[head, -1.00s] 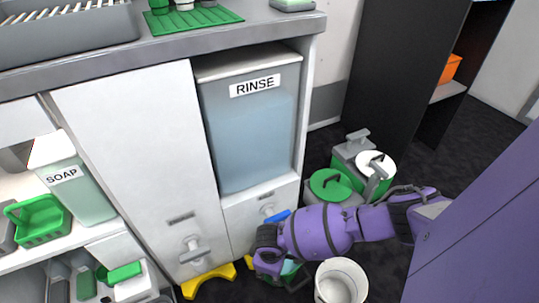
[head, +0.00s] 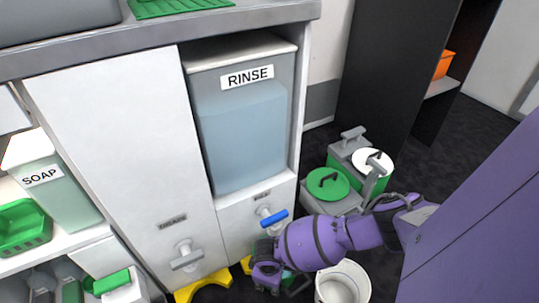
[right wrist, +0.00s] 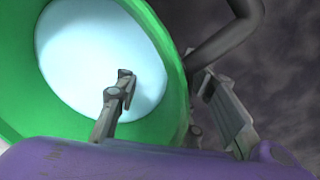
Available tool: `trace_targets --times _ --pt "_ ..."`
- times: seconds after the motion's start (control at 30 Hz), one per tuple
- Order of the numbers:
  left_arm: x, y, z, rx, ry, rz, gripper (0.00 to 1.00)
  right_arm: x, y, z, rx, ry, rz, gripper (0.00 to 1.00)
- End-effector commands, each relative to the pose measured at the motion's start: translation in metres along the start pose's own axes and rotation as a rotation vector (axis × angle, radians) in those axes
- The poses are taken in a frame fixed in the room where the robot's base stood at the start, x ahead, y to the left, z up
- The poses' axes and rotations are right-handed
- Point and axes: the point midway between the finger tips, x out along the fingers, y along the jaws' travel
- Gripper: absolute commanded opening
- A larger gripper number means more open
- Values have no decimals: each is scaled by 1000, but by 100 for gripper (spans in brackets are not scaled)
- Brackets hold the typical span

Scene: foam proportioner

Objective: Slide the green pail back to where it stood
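The green pail (head: 288,276) stands on the floor in front of the RINSE cabinet. In the head view it is mostly hidden beneath my right gripper (head: 266,277). The right wrist view shows its thick green rim (right wrist: 172,60) and pale blue inside close up. There my right gripper (right wrist: 166,85) has its fingers apart, one over the pail's opening and the other outside the rim. The rim lies between them; I cannot tell whether either finger touches it. A dark curved bar, perhaps the handle, shows beside the rim. My left gripper is not in view.
A white bucket (head: 343,283) stands just right of the pail. A blue-handled tap (head: 272,218) juts out above it. Yellow floor pieces (head: 203,286) lie to the left. Green-lidded (head: 327,184) and white-lidded (head: 373,161) containers stand behind my arm.

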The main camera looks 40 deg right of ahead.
Motion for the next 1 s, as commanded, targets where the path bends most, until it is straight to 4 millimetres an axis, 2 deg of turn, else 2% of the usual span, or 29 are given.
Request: trace_targets --times 0.33,0.6,1.0 --pt "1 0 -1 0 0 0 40 3 0 0 -1 1 0 36" --pt "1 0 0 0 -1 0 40 3 0 0 -1 1 0 0" --pt "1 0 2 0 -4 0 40 3 3 1 1 -1 5 0"
